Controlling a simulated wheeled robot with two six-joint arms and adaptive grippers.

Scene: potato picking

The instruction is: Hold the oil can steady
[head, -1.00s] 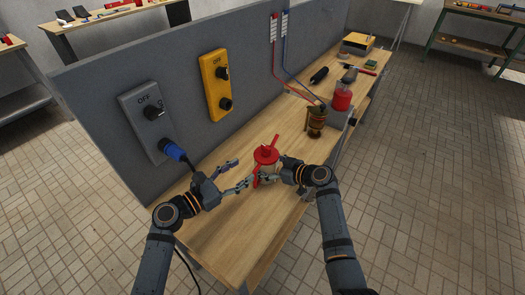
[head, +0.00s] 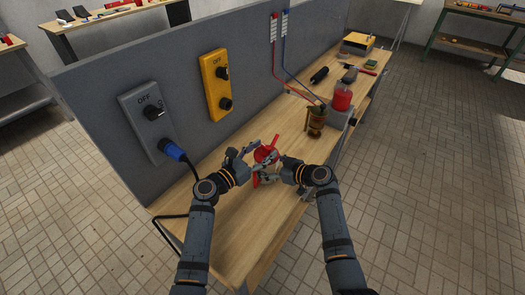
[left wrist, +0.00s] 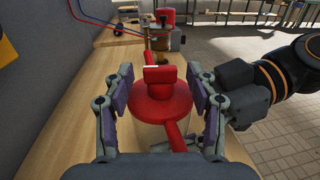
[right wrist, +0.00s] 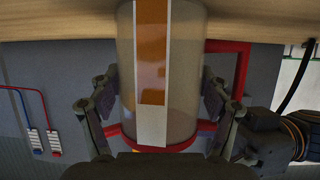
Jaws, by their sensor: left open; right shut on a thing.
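The oil can (head: 266,155) stands on the wooden workbench, with a red lid and a red spout. In the left wrist view the red lid (left wrist: 150,108) has a raised red knob (left wrist: 158,78) on top. In the right wrist view its clear body (right wrist: 185,65) shows an orange strip. My right gripper (right wrist: 158,88) is shut on the body, one finger on each side. My left gripper (left wrist: 161,72) is open above the lid, a finger on each side of the knob with gaps between. The grippers partly hide the can in the head view.
A brass-coloured device (head: 316,119) and a red container (head: 342,96) stand farther along the workbench (head: 225,235). A grey panel with a grey switch box (head: 146,122) and a yellow switch box (head: 217,85) borders the left side. The near bench is mostly clear.

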